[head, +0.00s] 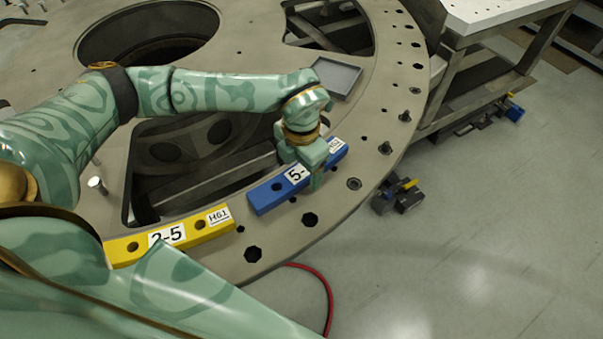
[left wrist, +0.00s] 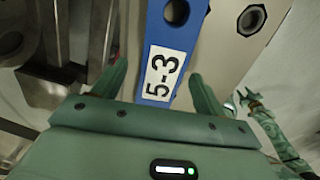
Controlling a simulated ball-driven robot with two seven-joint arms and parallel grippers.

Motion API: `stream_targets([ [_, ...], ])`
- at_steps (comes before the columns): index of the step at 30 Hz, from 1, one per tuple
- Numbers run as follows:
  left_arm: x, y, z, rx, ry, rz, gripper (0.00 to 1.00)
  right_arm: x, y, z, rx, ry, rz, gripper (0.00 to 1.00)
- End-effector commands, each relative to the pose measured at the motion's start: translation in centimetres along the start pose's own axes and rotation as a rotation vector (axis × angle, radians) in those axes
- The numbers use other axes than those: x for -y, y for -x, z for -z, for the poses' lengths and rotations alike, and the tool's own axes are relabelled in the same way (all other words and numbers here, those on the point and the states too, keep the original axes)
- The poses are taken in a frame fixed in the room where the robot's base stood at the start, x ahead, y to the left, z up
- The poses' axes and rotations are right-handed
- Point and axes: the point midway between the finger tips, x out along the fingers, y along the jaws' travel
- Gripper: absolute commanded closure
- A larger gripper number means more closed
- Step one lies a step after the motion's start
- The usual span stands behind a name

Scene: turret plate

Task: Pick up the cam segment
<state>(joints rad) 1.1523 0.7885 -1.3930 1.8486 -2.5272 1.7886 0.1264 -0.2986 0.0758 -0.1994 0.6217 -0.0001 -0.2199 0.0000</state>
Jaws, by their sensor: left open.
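A blue cam segment (head: 265,194) with a white label lies on the turret plate's ring. In the left wrist view the blue segment (left wrist: 184,45) carries the label "5-3". My left gripper (head: 307,172) is over this segment and hides part of it. In the left wrist view my open left gripper (left wrist: 160,88) has one finger on each side of the bar; I cannot tell whether they touch it. A yellow segment (head: 190,230) marked "2-5" lies nearer, partly behind my own body. A green patterned arm of mine (left wrist: 272,130) shows small at the right of the left wrist view.
The turret plate (head: 385,95) has large cutouts and bolt holes. A shallow grey tray (head: 337,77) sits on it beyond my gripper. A pale bench (head: 490,12) stands at the upper right. A red hose (head: 327,290) lies on the floor by the plate's edge.

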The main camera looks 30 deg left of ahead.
Motion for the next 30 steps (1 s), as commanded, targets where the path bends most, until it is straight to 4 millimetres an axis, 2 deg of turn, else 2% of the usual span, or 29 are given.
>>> stream_targets([
  [2,0.0,-1.0,0.0,-0.001,0.0,0.0,0.28,0.2,-0.3,-0.1,0.002,-0.001,0.003,0.64],
  [8,0.0,-0.9,0.0,0.001,0.0,-0.001,0.28,0.2,-0.2,-0.1,0.002,-0.001,0.002,0.64],
  [12,0.0,-0.9,0.0,0.001,0.0,-0.001,0.67,0.0,-0.2,-0.2,0.004,0.0,0.001,0.64],
  [14,0.0,-0.9,0.0,0.001,0.0,-0.001,0.83,-0.1,-0.2,-0.2,0.004,0.001,0.0,0.64],
  [15,0.0,-0.9,0.0,0.001,0.0,-0.001,0.87,-0.1,-0.2,-0.3,0.005,0.001,-0.001,0.64],
  [24,0.0,-0.5,-0.1,0.002,0.0,-0.001,0.87,-0.4,-0.1,-0.4,0.006,0.003,-0.004,0.64],
  [28,0.0,0.8,-0.1,0.004,-0.001,-0.001,0.87,-0.4,0.4,-0.2,0.003,0.004,-0.005,0.64],
  [30,0.0,2.0,-0.1,0.006,0.0,-0.002,0.87,-0.5,0.8,-0.1,0.001,0.004,-0.006,0.64],
])
